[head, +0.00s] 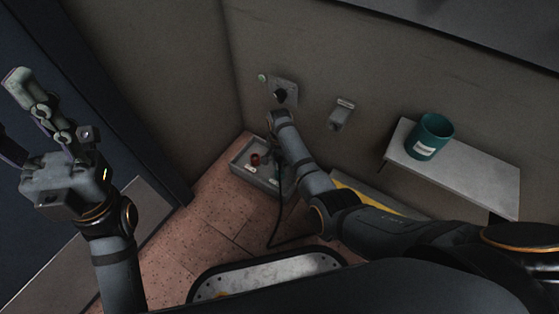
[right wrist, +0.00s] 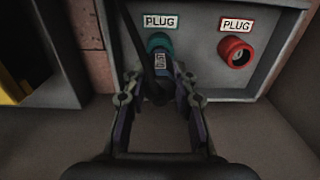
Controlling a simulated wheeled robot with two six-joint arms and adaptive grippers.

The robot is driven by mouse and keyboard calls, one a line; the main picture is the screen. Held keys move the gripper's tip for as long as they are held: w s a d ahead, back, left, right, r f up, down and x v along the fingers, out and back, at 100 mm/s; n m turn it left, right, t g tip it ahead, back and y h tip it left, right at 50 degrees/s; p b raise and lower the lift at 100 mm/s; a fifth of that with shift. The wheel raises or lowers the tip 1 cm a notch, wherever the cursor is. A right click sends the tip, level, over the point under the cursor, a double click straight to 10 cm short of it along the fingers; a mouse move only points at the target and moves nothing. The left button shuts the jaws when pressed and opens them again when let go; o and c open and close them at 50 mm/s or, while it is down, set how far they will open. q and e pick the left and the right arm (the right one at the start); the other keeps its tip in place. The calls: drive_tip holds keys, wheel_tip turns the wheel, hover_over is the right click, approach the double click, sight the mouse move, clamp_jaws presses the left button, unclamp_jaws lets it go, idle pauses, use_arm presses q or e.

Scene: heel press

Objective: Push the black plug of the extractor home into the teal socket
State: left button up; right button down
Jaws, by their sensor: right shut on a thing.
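My right gripper (right wrist: 157,92) is shut on the black plug (right wrist: 156,88), whose dark body sits between its two fingers. In the right wrist view the plug's front end is at the teal socket (right wrist: 159,41) and lines up with it. How deep it sits I cannot tell. A black cable runs from the plug across the view. In the head view my right gripper (head: 279,133) reaches down to the grey socket box, and the arm hides the plug and teal socket there. My left gripper (head: 40,110) is raised at the far left, away from the box.
A red socket (right wrist: 237,51) sits beside the teal one in the grey box (head: 238,156). On the wall are a plate with a dark knob (head: 280,93) and a small grey bracket (head: 341,114). A teal cup (head: 430,137) stands on a shelf (head: 455,181) at the right.

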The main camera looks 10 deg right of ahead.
idle(0.3)
drive_tip(key=shift+p, duration=0.35)
idle(0.4)
drive_tip(key=shift+p, duration=0.35)
drive_tip(key=shift+p, duration=0.3)
idle(0.3)
drive_tip(key=shift+f+b, duration=0.55)
drive_tip(key=shift+f, duration=0.15)
drive_tip(key=c, duration=1)
unclamp_jaws()
